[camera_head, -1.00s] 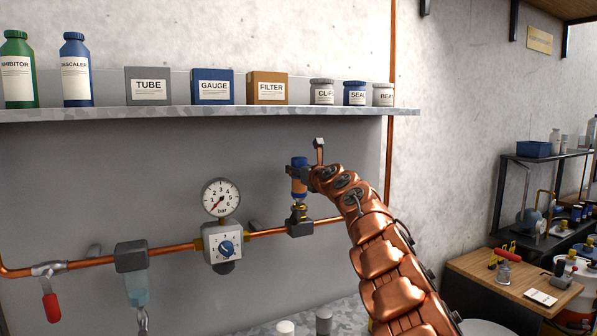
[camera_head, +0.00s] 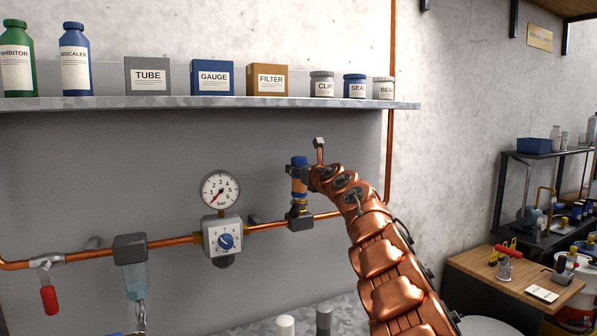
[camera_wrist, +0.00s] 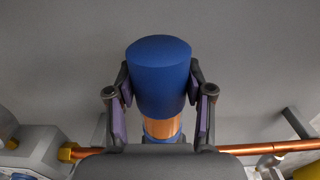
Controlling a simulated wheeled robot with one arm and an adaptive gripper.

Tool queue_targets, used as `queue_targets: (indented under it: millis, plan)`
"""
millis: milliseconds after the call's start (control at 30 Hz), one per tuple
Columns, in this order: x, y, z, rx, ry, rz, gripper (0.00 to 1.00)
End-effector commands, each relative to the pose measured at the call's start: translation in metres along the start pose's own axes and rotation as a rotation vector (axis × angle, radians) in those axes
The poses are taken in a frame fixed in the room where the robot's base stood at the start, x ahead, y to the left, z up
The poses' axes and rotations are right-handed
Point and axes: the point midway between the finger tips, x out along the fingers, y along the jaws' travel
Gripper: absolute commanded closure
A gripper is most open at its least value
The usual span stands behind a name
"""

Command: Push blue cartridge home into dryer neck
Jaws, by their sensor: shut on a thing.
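The blue cartridge (camera_head: 299,163) has a blue cap and an orange-copper body, and stands upright above the dark dryer block (camera_head: 299,219) on the copper pipe.
A gauge (camera_head: 220,190) and a regulator (camera_head: 223,238) sit left of the block on the copper pipe (camera_head: 180,242). A shelf (camera_head: 210,102) with bottles and boxes runs above. A vertical copper pipe (camera_head: 391,140) stands to the right, near my arm.

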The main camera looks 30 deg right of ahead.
Motion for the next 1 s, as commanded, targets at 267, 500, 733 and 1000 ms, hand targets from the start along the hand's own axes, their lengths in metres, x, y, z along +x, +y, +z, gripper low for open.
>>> queue_targets:
  millis: [267,500,733,1000]
  plan:
    - [0.0008,0.0001,-0.0047,0.001,0.007,0.002,0.97]
    - [0.0007,-0.0002,-0.0051,0.001,0.007,0.001,0.35]
    - [0.0005,0.0000,-0.0036,0.001,0.005,0.001,0.19]
    - [0.0005,0.0001,-0.0033,0.001,0.005,0.001,0.19]
